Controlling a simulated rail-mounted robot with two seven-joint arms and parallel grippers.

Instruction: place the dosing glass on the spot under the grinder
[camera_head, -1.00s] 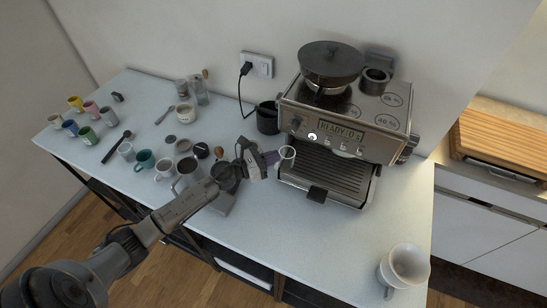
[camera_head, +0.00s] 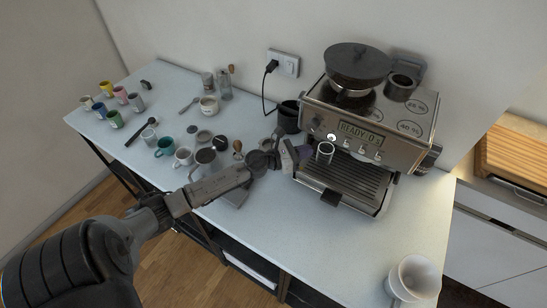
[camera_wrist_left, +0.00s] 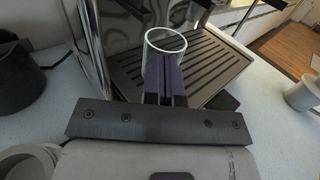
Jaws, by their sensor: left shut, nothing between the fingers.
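The dosing glass (camera_head: 325,152) is a clear, empty-looking cylinder at the front left of the espresso machine (camera_head: 365,125), over the left part of the slatted drip tray (camera_head: 350,181). It also shows in the left wrist view (camera_wrist_left: 166,41), upright, right at the fingertips. My left gripper (camera_head: 307,153) comes in from the left with its purple fingers (camera_wrist_left: 165,80) shut together, nothing between them. Whether the fingers touch the glass, and whether its base rests on the tray, I cannot tell. The spot under the grinder is not clearly visible. My right gripper is not in view.
Several mugs (camera_head: 164,146) and small items stand on the white counter (camera_head: 280,225) to the left. A dark pitcher (camera_head: 289,116) stands left of the machine. A white cup (camera_head: 413,279) is at the front right. The counter before the machine is clear.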

